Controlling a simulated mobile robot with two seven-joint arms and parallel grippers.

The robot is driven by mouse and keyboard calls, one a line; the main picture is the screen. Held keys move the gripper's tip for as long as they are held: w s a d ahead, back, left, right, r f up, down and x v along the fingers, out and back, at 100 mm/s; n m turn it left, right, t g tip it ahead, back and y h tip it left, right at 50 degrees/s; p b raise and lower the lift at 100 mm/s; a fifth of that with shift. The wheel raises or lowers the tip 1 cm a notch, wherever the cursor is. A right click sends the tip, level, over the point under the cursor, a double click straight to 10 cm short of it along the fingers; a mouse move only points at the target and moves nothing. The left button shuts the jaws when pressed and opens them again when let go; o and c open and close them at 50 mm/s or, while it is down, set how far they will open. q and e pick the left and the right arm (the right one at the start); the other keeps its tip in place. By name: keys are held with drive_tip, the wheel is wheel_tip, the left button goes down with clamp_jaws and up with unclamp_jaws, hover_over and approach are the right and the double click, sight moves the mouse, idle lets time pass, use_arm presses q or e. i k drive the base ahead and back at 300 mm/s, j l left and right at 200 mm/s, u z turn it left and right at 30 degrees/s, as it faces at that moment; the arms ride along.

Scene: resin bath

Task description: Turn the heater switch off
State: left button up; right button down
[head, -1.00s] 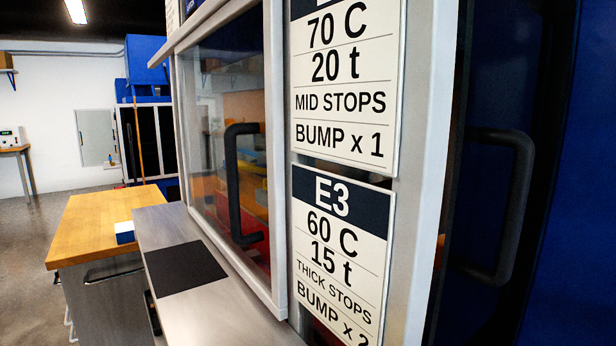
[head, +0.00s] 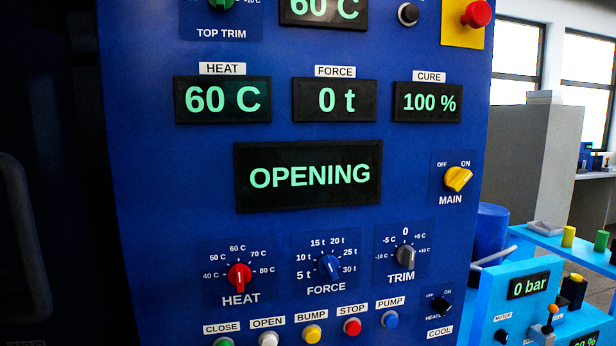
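A small black switch (head: 441,305) sits low on the right of the blue control panel (head: 150,170) in the head view. OFF and ON are printed above it, and the partly readable label beneath it seems to say HEATER. Its light pointer mark seems to lean up and right toward ON, though it is small. Neither of my grippers is in view.
The yellow MAIN knob (head: 458,179) points toward ON. Red HEAT (head: 239,278), blue FORCE (head: 329,267) and grey TRIM (head: 405,257) knobs sit nearby. A display (head: 308,176) reads OPENING. A red stop button (head: 477,14) is at top right. A light-blue unit (head: 515,310) stands at right.

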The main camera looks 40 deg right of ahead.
sight(440, 305)
drive_tip(key=z, duration=1.25)
